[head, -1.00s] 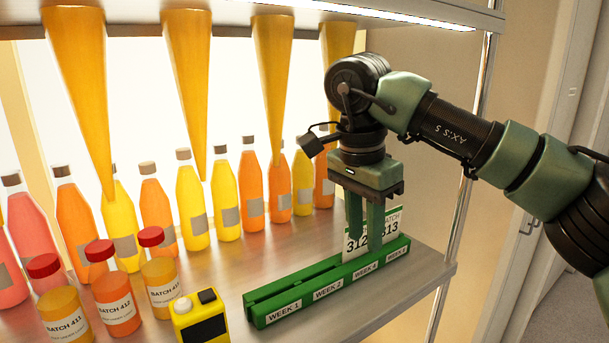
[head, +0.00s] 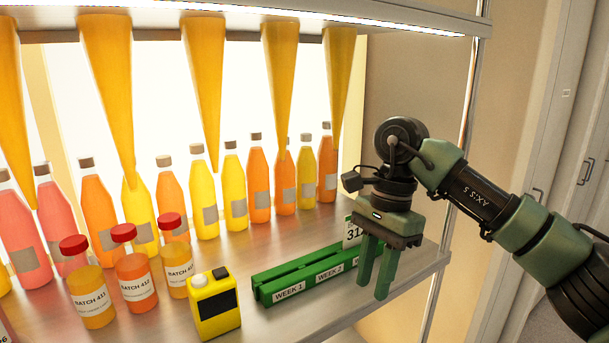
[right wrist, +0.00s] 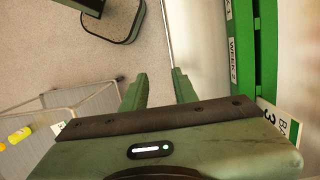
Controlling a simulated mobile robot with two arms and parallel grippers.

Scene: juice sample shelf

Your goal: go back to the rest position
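My right gripper (head: 374,287) hangs with its fingers pointing down in front of the right part of the green rack, over the shelf's front edge. Its two fingers are apart with nothing between them, as the right wrist view (right wrist: 157,85) also shows. The green rack (head: 262,291) lies on the shelf with week labels on its front. A white card (head: 352,230) stands upright in it behind my gripper, partly hidden; a card corner also shows in the right wrist view (right wrist: 280,128), right of the gripper. My left gripper is out of view.
A yellow device (head: 214,305) and several red-capped sample jars (head: 135,283) stand left of the rack. Juice bottles (head: 206,195) line the back, below hanging orange cones (head: 205,85). A shelf post (head: 466,120) stands behind my arm. Open floor (right wrist: 75,50) lies left of the shelf.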

